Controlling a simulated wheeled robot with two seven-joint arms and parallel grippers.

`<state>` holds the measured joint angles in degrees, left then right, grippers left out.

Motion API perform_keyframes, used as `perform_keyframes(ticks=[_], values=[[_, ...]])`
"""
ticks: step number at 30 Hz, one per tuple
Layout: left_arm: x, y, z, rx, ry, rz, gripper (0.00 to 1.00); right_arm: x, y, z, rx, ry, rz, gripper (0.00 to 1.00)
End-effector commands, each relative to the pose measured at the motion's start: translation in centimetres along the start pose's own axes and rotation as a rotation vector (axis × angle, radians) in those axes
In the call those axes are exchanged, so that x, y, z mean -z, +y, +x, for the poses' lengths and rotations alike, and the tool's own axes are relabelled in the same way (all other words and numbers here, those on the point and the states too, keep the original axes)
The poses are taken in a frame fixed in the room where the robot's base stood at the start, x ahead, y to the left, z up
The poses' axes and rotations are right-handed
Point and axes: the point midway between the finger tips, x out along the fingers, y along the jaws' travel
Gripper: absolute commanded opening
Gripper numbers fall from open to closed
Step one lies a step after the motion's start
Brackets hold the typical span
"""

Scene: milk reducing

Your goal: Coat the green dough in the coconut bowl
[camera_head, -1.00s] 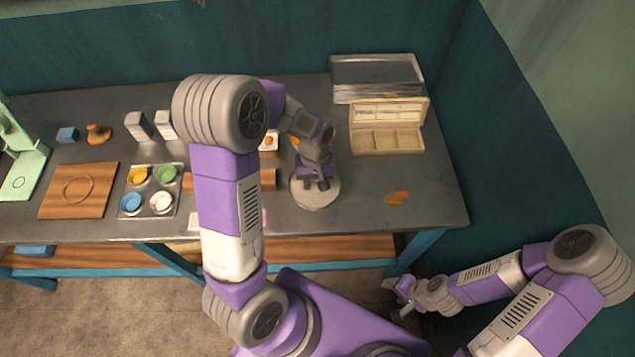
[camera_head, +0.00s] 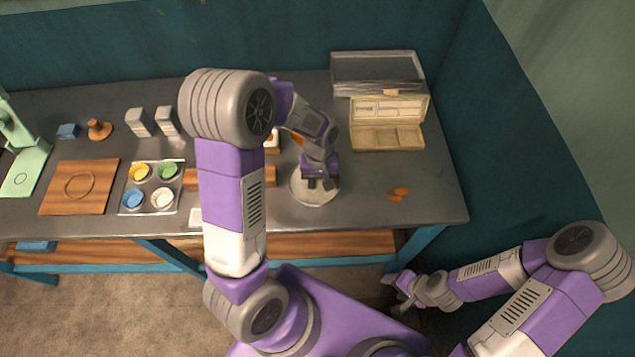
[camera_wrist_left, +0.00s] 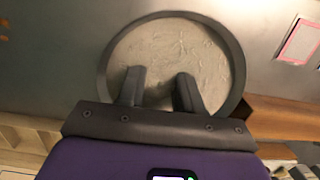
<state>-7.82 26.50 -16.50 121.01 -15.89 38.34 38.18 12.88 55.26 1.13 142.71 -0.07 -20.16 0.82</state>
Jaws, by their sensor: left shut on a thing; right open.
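The coconut bowl (camera_head: 331,195) is a round grey bowl with off-white, flaky contents, standing near the table's front edge. It also shows in the left wrist view (camera_wrist_left: 225,50). My left gripper (camera_head: 320,184) points down into it. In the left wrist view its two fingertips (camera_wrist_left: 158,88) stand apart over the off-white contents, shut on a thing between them. I take this to be the dough, but no green shows there and its outline cannot be told from the coconut. My right gripper (camera_head: 397,293) is open and empty, low in front of the table.
A tray (camera_head: 150,188) with orange, green, blue and white cups lies left of my left arm, beside a wooden board (camera_head: 78,188). Orange pieces (camera_head: 397,194) lie on the table at right.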

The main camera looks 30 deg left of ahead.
Motion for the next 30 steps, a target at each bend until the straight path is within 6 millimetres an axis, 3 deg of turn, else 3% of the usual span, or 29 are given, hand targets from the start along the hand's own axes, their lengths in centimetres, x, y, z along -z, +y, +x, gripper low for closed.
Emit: perform_keyframes(ticks=[18, 30], values=[[1.1, -0.6, -0.1, 0.0, -0.001, -0.001, 0.06, 0.0, -0.1, -0.3, 0.0, 0.0, 0.0, 0.6], [0.5, -1.2, -0.1, 0.0, 0.0, 0.0, 0.06, 0.0, -0.2, -0.5, 0.0, 0.0, 0.0, 0.6]])
